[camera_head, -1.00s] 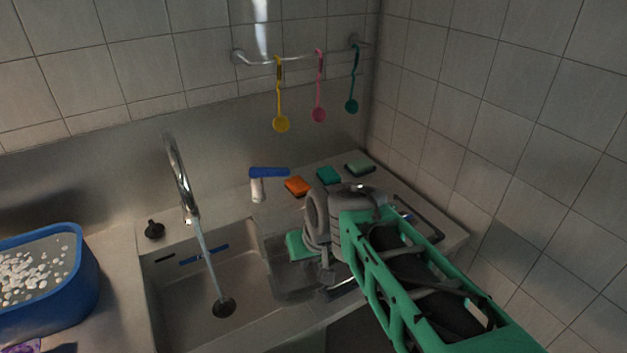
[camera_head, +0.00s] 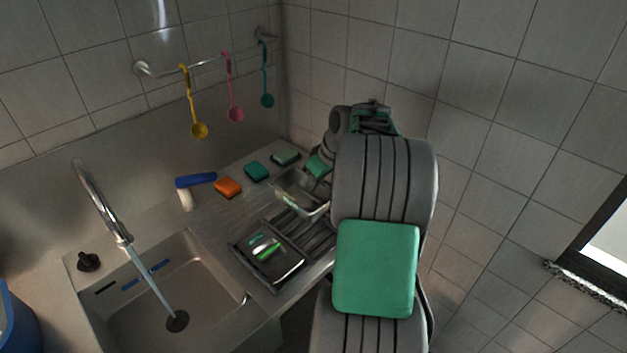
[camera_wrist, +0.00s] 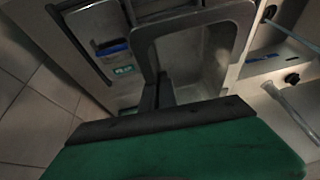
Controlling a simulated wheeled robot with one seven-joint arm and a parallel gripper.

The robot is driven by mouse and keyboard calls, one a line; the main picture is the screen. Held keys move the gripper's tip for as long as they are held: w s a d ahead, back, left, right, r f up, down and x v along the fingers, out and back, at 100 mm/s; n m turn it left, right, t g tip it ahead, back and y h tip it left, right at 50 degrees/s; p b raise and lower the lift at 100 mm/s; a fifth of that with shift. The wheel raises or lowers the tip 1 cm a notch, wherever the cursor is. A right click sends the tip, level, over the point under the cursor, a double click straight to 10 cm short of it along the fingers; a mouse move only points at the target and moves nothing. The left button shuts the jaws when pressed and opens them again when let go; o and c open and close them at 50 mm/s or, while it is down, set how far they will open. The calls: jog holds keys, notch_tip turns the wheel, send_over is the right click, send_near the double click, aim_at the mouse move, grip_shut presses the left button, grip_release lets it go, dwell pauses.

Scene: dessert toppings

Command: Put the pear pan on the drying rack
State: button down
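A grey rectangular metal pan (camera_head: 306,194) hangs tilted in front of my gripper, above the back of the counter at right. In the wrist view the pan's rim and inside (camera_wrist: 205,60) fill the upper middle. My gripper (camera_wrist: 155,96) has its dark fingers at the pan's near rim and looks shut on it. In the head view my arm hides most of the gripper. The drying rack (camera_head: 318,243) is a dark slatted rack right of the sink. Another pan (camera_head: 282,268) with green and blue marks lies on its front part. I cannot read any pear label.
The sink (camera_head: 205,285) with running tap (camera_head: 103,205) is at left. Orange (camera_head: 228,187), teal (camera_head: 257,172) and green (camera_head: 286,158) sponges line the back, beside a blue-topped bottle (camera_head: 195,182). Ladles hang above. The tiled wall is close at right.

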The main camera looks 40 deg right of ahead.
jog(key=shift+f+b, duration=3.5)
jog(key=shift+f, duration=1.65)
jog(key=c, duration=1.6)
grip_release()
jog(key=a+v, duration=0.1)
jog(key=v, duration=0.7)
jog(key=a+r, duration=0.2)
jog(key=a, duration=1.1)
jog(key=shift+m+g+h, duration=0.4)
jog(key=shift+m+h, duration=0.2)
jog(key=shift+h, duration=0.1)
jog(key=s+a+f, duration=0.1)
jog(key=s+a, duration=0.3)
jog(key=a, duration=0.1)
jog(key=s+a+f, duration=0.1)
jog(key=s+a, duration=0.3)
jog(key=a, duration=0.1)
jog(key=s+a+f, duration=0.1)
jog(key=s+a, duration=0.4)
jog(key=shift+a+f+b, duration=0.15)
jog(key=shift+a+b, duration=0.1)
jog(key=shift+b, duration=0.05)
